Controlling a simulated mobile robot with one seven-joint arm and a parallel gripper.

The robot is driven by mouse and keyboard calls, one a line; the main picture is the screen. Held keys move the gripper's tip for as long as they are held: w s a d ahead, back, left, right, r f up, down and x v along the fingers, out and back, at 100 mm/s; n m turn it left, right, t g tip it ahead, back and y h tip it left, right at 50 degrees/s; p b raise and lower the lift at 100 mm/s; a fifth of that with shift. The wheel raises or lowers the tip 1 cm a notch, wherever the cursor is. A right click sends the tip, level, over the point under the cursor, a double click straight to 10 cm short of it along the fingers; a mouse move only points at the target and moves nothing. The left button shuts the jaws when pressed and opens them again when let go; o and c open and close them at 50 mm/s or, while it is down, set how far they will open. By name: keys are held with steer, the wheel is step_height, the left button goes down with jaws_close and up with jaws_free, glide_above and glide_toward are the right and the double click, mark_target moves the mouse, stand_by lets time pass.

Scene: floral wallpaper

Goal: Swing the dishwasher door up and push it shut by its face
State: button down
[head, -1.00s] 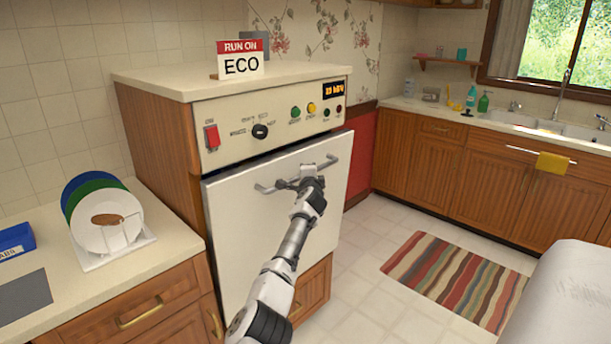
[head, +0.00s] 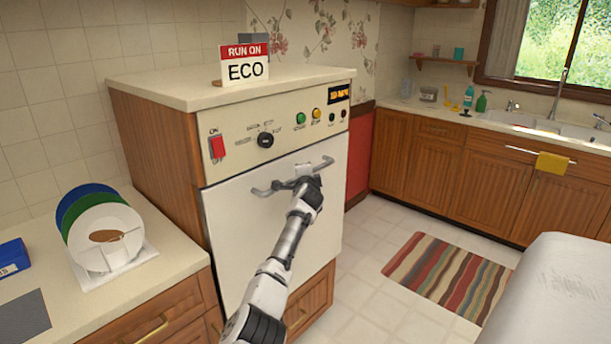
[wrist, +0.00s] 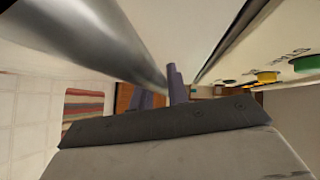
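The white dishwasher door (head: 238,235) stands upright under the control panel (head: 280,128), its top edge flush or nearly flush with it. A thin dark seam (wrist: 225,48) shows between door and panel in the wrist view. A grey bar handle (head: 263,191) runs across the upper door and looms large in the wrist view (wrist: 115,35). My gripper (head: 304,176) is at the door's upper face, by the right half of the handle. Its dark fingers (wrist: 168,88) are close beside the bar. Whether they touch the face or are shut is unclear.
A red switch (head: 217,147), a dial (head: 265,141) and several buttons sit just above the door. An "ECO" sign (head: 245,70) stands on top. A plate rack (head: 115,255) is on the left counter. A striped rug (head: 450,275) lies on the floor at right.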

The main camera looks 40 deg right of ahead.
steer(key=c, duration=1.4)
jaws_free()
steer(key=shift+w+a+r, duration=0.3)
steer(key=shift+w+r, duration=0.05)
steer(key=shift+w, duration=0.2)
steer(key=shift+o, duration=0.2)
steer(key=shift+s, duration=0.1)
steer(key=shift+s+f, duration=0.2)
steer(key=b+v, duration=0.3)
steer(key=v, duration=1)
steer(key=shift+s+a+b, duration=0.15)
steer(key=shift+a+b, duration=0.1)
steer(key=shift+b, duration=0.1)
